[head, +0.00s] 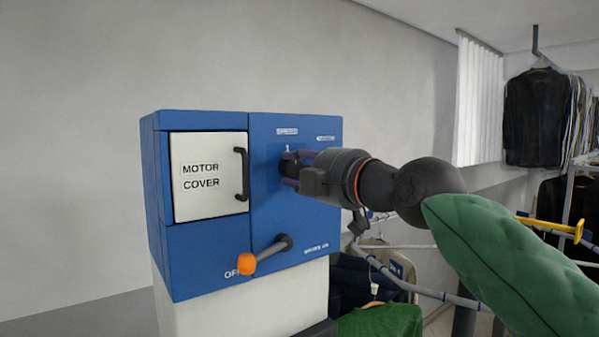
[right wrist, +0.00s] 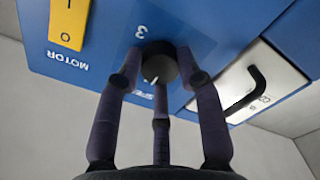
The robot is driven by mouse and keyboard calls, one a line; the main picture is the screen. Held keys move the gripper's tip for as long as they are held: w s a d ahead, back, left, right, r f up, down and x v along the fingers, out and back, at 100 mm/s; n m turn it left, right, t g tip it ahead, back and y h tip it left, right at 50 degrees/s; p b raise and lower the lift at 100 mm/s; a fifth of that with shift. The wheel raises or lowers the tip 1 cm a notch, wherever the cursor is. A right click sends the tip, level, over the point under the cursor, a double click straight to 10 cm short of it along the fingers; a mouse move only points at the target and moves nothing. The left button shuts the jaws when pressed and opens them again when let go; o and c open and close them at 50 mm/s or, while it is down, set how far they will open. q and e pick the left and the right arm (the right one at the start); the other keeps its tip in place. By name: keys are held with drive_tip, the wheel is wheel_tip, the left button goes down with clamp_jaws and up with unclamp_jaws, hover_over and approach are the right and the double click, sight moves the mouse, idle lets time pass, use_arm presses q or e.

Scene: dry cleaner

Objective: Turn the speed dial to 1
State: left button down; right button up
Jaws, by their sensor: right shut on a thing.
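The speed dial (right wrist: 159,62) is a round black knob on the front of a blue machine box (head: 205,270). In the right wrist view a white mark shows near its lower edge, and a white 3 stands above its upper left. In the head view a white 1 (head: 287,148) shows just above the knob. My right gripper (head: 290,172) is shut on the dial, its fingers around the knob; in the head view they hide most of it. My left gripper is not in view.
The white motor cover (head: 208,200) with a black handle is left of the dial. An orange-tipped lever (head: 246,263) sticks out below it. A yellow switch plate (right wrist: 69,22) marked motor shows in the right wrist view. Clothes on rails (head: 537,115) are at the right.

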drive_tip(key=shift+w+a+f, duration=0.1)
drive_tip(key=shift+a+f, duration=0.05)
drive_tip(key=shift+f, duration=0.25)
drive_tip(key=o, duration=0.9)
drive_tip(key=shift+o, duration=1.2)
drive_tip(key=shift+r, duration=0.1)
drive_tip(key=shift+w, duration=0.1)
drive_tip(key=shift+r, duration=0.15)
drive_tip(key=shift+s+d+r, duration=0.1)
drive_tip(key=shift+s+d, duration=0.25)
drive_tip(key=shift+s, duration=0.05)
drive_tip(key=v, duration=1.1)
